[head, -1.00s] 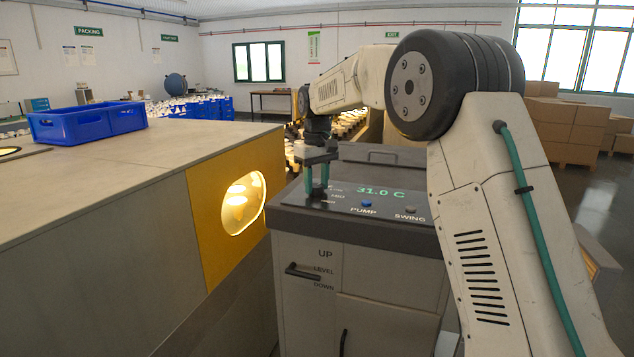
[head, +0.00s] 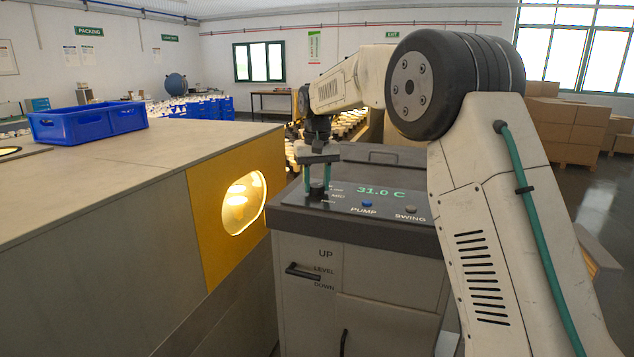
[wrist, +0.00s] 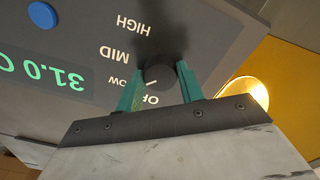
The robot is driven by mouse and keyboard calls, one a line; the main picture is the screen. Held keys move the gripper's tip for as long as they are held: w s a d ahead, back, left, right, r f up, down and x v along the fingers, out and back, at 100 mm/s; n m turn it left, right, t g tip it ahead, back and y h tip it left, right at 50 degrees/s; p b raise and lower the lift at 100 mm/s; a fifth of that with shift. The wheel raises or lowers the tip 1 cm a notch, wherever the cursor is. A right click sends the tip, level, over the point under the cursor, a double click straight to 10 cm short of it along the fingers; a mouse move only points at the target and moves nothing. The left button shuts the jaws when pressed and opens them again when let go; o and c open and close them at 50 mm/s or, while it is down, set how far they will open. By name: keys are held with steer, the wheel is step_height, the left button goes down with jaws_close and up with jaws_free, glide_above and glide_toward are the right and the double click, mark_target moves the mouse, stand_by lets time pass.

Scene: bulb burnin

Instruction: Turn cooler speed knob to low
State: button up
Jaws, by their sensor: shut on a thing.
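The cooler (head: 385,265) stands ahead of me, with a control panel on top showing 31.0 C. Its dark round speed knob (head: 316,188) sits at the panel's left side and also shows in the wrist view (wrist: 158,70). My gripper (wrist: 160,82) points down, with its green fingers shut on either side of the knob. In the wrist view the labels HIGH, MID, LOW and OFF appear upside down around the knob. A pale mark on the knob lies on its LOW/OFF side; I cannot tell exactly which label it meets. The finger on the left partly covers LOW.
A blue PUMP button (head: 366,204) and a grey SWING button (head: 411,209) are on the panel right of the knob. A bench-like cabinet (head: 100,185) with a lit yellow window panel (head: 212,240) stands close on the left, carrying a blue crate (head: 88,122).

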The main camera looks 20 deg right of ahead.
mark_target(317, 185)
steer(key=o, duration=1)
steer(key=shift+r, duration=0.1)
step_height(317, 185, up, 8)
steer(key=shift+f, duration=0.15)
